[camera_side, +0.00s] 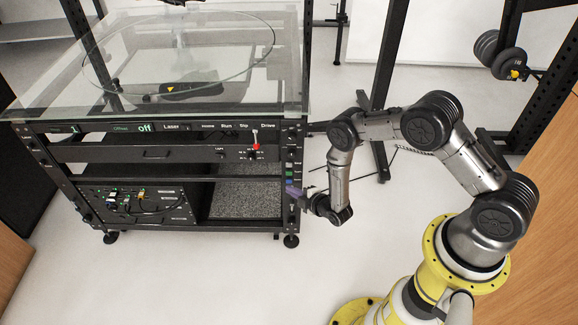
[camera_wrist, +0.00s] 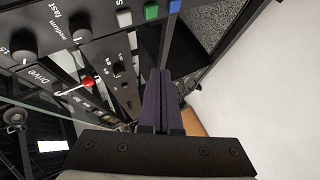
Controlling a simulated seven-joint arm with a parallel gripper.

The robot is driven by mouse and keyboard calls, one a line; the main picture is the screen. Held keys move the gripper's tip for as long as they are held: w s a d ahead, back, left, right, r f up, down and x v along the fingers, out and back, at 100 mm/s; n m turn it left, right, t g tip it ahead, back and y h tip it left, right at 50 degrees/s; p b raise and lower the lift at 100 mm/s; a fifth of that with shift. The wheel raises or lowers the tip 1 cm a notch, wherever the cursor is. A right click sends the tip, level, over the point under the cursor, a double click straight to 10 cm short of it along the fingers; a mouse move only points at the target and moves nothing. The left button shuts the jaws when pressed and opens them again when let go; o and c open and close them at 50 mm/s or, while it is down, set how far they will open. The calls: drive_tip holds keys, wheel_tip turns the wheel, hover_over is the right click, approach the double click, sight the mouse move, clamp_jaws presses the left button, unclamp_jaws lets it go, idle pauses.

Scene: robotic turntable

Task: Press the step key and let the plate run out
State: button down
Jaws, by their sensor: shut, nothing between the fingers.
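My gripper (camera_side: 293,190) is at the right front post of the rack in the side view, low beside the key column. In the wrist view my gripper (camera_wrist: 160,74) has its two dark purple fingers together, with nothing between them. A white key (camera_wrist: 124,17), a green key (camera_wrist: 152,11) and a blue key (camera_wrist: 175,6) sit in a row beyond the fingertips. The white key's label is cut short to an "S", so I cannot tell which is the step key. The round plate (camera_side: 181,88) lies under the glass top. The display (camera_side: 145,128) reads "off".
A red-tipped lever (camera_side: 256,145) stands out from the front panel; the wrist view also shows its red tip (camera_wrist: 88,81). Dark knobs (camera_wrist: 80,27) lie near it. The glass top (camera_side: 40,105) overhangs the rack.

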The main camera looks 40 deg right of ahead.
sight(287, 167)
drive_tip(key=shift+w+d, duration=2.75)
drive_tip(key=shift+d, duration=0.05)
drive_tip(key=shift+w+d, duration=0.3)
drive_tip(key=shift+w+d, duration=0.35)
idle(1.1)
drive_tip(key=shift+s+a, duration=0.65)
drive_tip(key=shift+s, duration=0.05)
drive_tip(key=shift+s+a, duration=1.75)
idle(1.0)
